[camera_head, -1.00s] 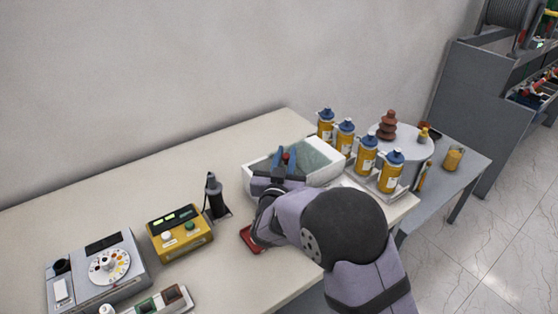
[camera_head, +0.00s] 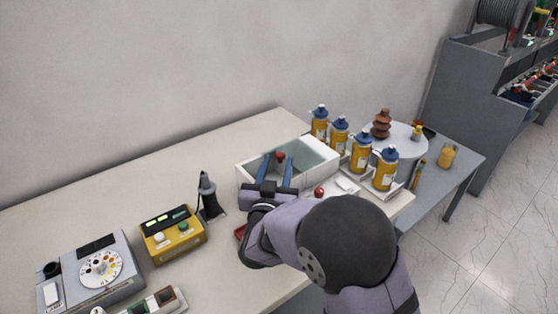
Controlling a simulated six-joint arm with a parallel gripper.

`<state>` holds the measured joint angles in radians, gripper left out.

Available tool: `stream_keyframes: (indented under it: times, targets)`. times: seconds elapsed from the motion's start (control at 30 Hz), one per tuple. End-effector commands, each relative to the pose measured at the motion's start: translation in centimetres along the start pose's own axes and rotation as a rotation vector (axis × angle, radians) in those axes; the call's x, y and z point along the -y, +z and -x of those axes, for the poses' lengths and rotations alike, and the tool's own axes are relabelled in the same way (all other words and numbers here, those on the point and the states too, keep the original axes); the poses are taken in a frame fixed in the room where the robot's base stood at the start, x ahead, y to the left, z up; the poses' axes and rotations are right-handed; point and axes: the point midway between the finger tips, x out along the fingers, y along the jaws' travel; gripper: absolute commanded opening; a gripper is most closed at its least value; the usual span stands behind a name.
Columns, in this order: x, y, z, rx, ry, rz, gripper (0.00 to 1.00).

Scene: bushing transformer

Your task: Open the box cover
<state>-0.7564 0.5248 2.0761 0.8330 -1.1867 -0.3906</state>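A white box (camera_head: 322,149) with a pale green, see-through-looking top or inside stands on the table in the middle of the view. A small red knob (camera_head: 281,155) shows at the box's far left part. My gripper (camera_head: 277,160) has two blue fingers spread apart over the left part of the box. The red knob is between or just beyond the fingertips; I cannot tell whether they touch it. The gripper body hides part of the box's front wall. I cannot make out the cover's edge clearly.
Several yellow bottles with blue caps (camera_head: 361,152) stand right of the box. A red ball (camera_head: 319,191) lies in front of it. A black stand (camera_head: 209,197), a yellow meter (camera_head: 173,234) and a grey dial instrument (camera_head: 90,272) are to the left. The back-left table is clear.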

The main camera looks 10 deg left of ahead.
Motion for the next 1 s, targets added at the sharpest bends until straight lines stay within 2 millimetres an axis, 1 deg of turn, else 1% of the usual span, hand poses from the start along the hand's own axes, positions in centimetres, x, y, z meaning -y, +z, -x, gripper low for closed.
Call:
stream_keyframes:
  times: [0.03,0.1,0.23,0.53,0.57,0.67,0.77,0.87,0.97,1.0]
  targets:
    - [0.1,0.1,0.7,-0.001,-0.003,-0.001,0.36]
    - [0.1,0.0,1.4,-0.002,-0.002,0.000,0.36]
    - [0.1,0.0,2.2,-0.001,-0.001,0.000,0.36]
    - [0.0,0.0,2.4,-0.001,0.000,0.000,0.36]
    - [0.0,-0.1,2.4,-0.001,0.000,0.000,0.38]
    - [-0.2,-0.3,2.2,-0.001,0.004,0.000,0.38]
    - [-1.0,-1.3,1.8,-0.001,0.021,0.000,0.38]
    - [-2.8,-3.0,1.0,0.001,0.056,0.002,0.38]
    - [-5.4,-5.0,0.0,0.007,0.107,0.007,0.38]
    - [-6.5,-5.8,-0.5,0.009,0.129,0.009,0.38]
